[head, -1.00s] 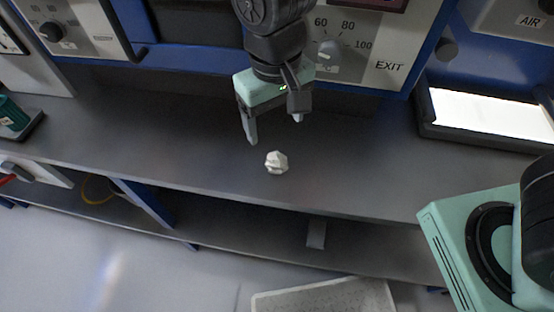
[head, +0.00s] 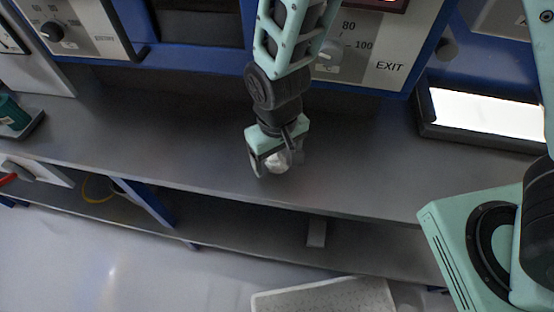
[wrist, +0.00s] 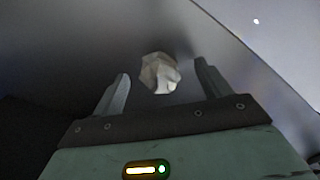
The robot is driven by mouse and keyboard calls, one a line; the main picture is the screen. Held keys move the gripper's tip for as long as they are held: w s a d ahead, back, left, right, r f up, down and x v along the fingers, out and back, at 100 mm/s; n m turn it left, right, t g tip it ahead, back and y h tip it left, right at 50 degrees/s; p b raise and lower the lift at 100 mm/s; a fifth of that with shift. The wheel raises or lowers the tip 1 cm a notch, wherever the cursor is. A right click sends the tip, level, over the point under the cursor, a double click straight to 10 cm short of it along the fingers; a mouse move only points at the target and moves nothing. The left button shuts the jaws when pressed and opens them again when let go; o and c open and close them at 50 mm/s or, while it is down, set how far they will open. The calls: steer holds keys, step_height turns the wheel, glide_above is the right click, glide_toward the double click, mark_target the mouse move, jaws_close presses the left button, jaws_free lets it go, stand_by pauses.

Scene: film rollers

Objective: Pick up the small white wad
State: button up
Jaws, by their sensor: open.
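The small white wad (head: 277,163) is a crumpled, faceted lump on the dark grey shelf (head: 200,150), close to its front edge. In the wrist view the wad (wrist: 160,73) shows between and slightly beyond my two fingertips. My gripper (head: 274,170) points down over the wad, one finger on each side. In the wrist view my gripper (wrist: 163,75) is open, with a visible gap between the wad and each finger. The gripper partly hides the wad in the head view.
Machine panels with knobs (head: 335,52) stand along the back of the shelf. A dark tray with a bright white panel (head: 487,114) sits at right. A green container (head: 12,113) stands at far left. The shelf on both sides of the wad is clear.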

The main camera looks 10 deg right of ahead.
steer(key=c, duration=1)
